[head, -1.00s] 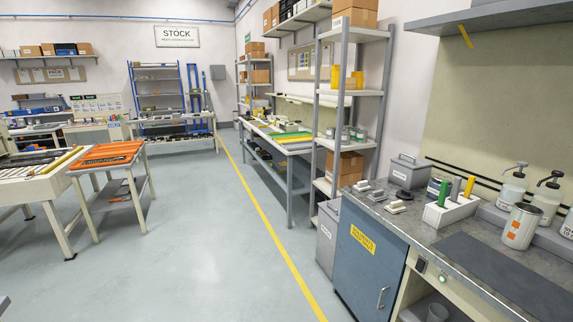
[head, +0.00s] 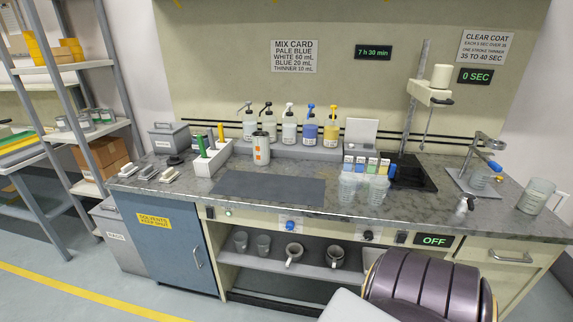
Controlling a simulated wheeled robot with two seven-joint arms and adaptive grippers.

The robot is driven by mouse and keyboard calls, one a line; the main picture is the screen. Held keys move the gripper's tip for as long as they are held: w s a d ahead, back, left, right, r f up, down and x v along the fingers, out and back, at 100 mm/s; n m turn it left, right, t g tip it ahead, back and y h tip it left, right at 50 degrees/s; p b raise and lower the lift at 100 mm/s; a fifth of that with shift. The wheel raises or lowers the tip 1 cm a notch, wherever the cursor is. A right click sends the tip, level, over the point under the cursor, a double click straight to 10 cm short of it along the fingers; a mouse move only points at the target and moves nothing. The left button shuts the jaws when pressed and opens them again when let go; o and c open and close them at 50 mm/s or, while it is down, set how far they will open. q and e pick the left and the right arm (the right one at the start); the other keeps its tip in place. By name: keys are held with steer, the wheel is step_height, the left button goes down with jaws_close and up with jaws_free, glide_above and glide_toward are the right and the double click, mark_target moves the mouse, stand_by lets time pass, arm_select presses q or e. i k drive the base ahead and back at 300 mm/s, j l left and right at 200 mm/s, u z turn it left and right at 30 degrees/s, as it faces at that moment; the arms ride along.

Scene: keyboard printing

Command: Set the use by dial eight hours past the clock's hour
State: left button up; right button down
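A green-lit display (head: 373,52) on the back wall reads 7 h 30 min. I see no round clock face, and no dial that I can read as the use by dial. The bench front has a blue knob (head: 291,226) and a dark knob (head: 368,235), whose markings are too small to read. Neither of my grippers is in view; only a dark, ribbed part of my own body shows at the bottom right.
The grey worktop (head: 400,205) holds pump bottles (head: 290,128), a white-and-orange can (head: 261,148), clear cups (head: 347,188) and a stirrer stand (head: 430,95). A dark mat (head: 268,188) lies bare. Mugs (head: 293,254) stand on the shelf below. Floor is free at lower left.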

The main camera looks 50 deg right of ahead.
mark_target(290, 224)
steer(key=z, duration=1.7)
